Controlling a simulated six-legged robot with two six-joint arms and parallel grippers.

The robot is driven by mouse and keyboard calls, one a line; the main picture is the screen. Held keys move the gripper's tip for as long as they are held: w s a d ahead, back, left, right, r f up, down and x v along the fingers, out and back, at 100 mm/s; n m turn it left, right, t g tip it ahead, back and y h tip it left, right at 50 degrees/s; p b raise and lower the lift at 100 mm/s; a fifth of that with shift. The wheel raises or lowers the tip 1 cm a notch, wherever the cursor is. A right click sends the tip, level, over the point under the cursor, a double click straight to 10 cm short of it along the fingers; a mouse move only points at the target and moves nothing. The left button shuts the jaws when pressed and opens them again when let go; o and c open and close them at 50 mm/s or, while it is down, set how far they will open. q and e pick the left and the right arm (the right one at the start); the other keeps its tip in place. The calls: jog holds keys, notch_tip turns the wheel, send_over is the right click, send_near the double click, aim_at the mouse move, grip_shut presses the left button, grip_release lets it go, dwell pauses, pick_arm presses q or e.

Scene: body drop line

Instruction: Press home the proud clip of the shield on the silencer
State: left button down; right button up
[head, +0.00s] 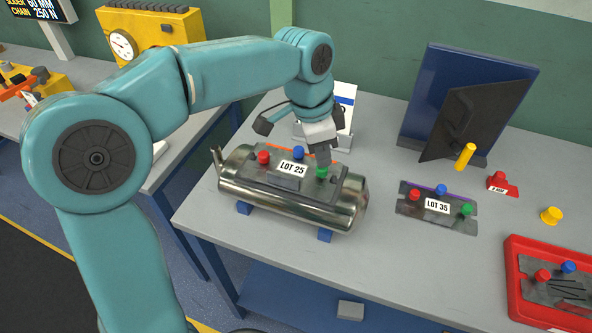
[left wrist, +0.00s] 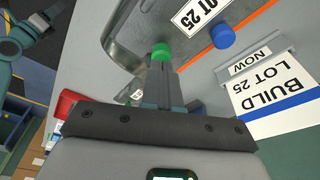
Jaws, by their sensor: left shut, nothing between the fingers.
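The silencer (head: 330,212) is a shiny metal cylinder on blue supports on the grey bench. The shield (head: 255,172), a grey plate marked LOT 25, lies on its top. It carries a red clip (head: 263,157), a blue clip (head: 298,154) and a green clip (head: 321,173). My left gripper (head: 324,159) is shut and empty, pointing down with its tips at the green clip. In the left wrist view the fingers reach the green clip (left wrist: 160,51); contact is unclear. The blue clip (left wrist: 222,35) stands apart. My right gripper (left wrist: 24,36) seems to show small at upper left.
A second shield (head: 437,220) marked LOT 35 lies to the right. A red tray (head: 515,290) holds another plate. A dark panel (head: 480,118) on a blue stand, a yellow knob (head: 551,215) and a white build card (left wrist: 275,90) stand around.

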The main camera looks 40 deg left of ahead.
pick_arm(q)
jog(key=shift+f+b, duration=0.5)
jog(key=shift+f, duration=0.3)
jog(key=c, duration=1.2)
grip_release()
jog(key=shift+o, duration=0.2)
notch_tip(320, 180, up, 6)
jog(key=p, duration=0.6)
jog(key=shift+r, duration=0.1)
